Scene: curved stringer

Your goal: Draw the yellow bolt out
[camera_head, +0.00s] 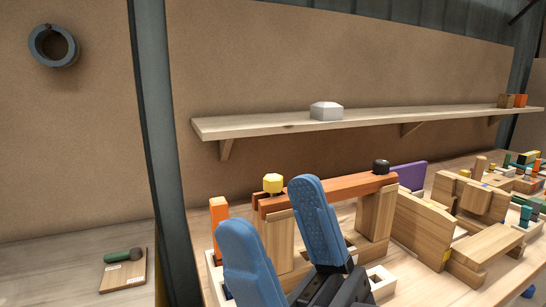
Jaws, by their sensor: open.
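The yellow bolt (273,184) shows its faceted head on top of the left end of a reddish-brown beam (335,191). Its shank is hidden inside or behind the beam. The beam lies across two wooden uprights, the left one (277,240) under the bolt and the right one (376,214) further back. A black bolt head (381,167) sits at the beam's right end. My gripper (280,225) is in the foreground with its two blue ribbed fingers spread apart.
An orange block (218,214) stands just left of the beam. Wooden blocks (425,225), a purple piece (409,175) and small coloured parts crowd the right. A wall shelf (270,124) with a white object (326,111) runs above. The table at far left holds a green-handled item (122,256).

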